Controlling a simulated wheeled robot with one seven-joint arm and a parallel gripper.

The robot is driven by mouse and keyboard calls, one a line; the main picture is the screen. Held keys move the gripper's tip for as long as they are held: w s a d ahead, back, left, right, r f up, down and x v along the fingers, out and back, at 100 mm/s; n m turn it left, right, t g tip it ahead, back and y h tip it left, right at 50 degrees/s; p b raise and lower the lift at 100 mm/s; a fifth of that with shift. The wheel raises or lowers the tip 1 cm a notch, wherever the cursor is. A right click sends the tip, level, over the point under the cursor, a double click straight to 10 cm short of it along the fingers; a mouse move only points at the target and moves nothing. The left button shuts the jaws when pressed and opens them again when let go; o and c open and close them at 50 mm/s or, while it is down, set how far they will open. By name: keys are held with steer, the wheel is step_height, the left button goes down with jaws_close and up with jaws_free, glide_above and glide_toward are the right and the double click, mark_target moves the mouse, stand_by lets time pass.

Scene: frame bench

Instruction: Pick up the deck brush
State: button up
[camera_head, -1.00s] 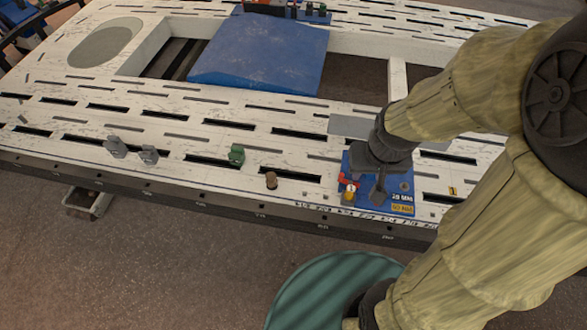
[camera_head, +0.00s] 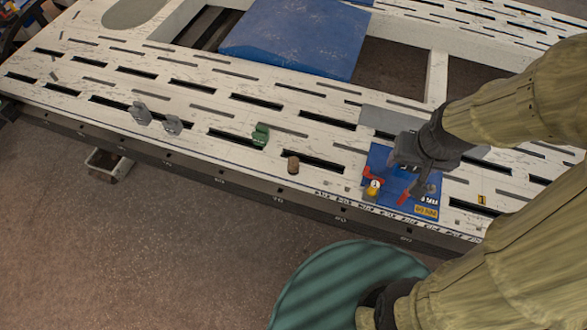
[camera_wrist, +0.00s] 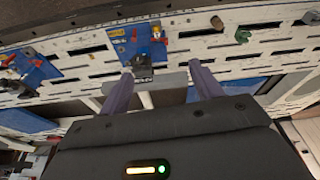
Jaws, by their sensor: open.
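The white slotted bench (camera_head: 225,95) fills much of the view. A large blue panel (camera_head: 295,40) lies farther back.

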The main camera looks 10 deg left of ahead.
steer(key=w+a+f+n+t+y+b, duration=0.1)
steer(key=w+a+f+t+y+b, duration=0.3)
steer(key=f+b, duration=1.1)
steer(key=w+a+f+n+t+h+b, duration=0.1)
steer(key=w+a+f+n+t+b, duration=0.1)
steer(key=w+a+f+b, duration=0.9)
steer(key=a+f+n+t+y+b, duration=0.1)
steer(key=a+f+t+y+b, duration=0.2)
steer(key=f+b, duration=1.55)
steer(key=a+f+t+b, duration=0.2)
steer(key=a+f+b, duration=0.2)
steer(key=f+b, duration=0.3)
steer(key=s+a+f+t+y+b, duration=0.1)
steer(key=a+f+t+b, duration=0.1)
steer(key=a+f+b, duration=0.2)
step_height(320, 180, down, 4)
steer(key=b, duration=0.8)
steer(key=shift+a+r+n, duration=0.15)
steer(key=shift+a+n, duration=0.1)
steer(key=shift+n, duration=0.05)
